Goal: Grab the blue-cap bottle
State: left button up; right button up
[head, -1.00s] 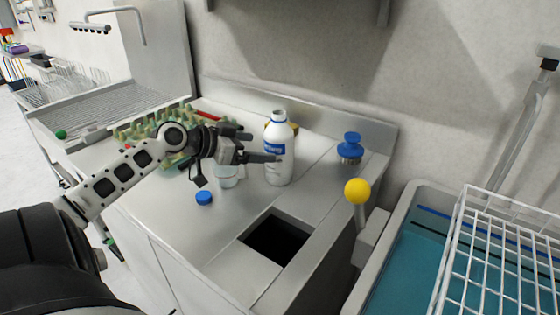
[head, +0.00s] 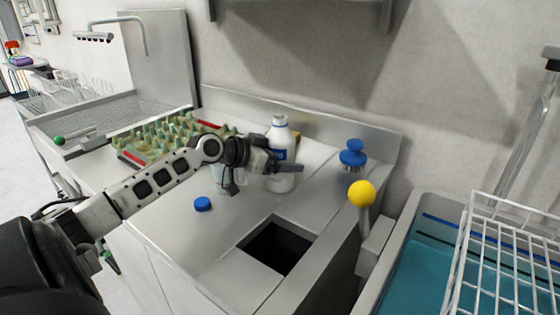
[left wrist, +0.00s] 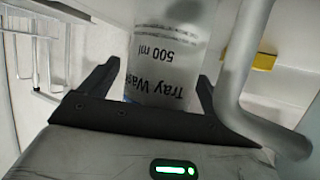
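A white bottle (head: 280,140) with a blue label stands upright on the metal counter; its top looks pale. My right gripper is out of view.
An egg tray (head: 135,152) sits at the back left. A blue-topped piece (head: 352,153) and a yellow ball knob (head: 362,193) are to the right. The counter has a square dark opening (head: 278,248) at the front.

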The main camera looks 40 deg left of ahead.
pick_arm(q)
jog(key=c, duration=1)
jog(key=shift+r, duration=0.1)
jog(key=c, duration=0.3)
jog(key=shift+r, duration=0.15)
jog(key=shift+c, duration=0.2)
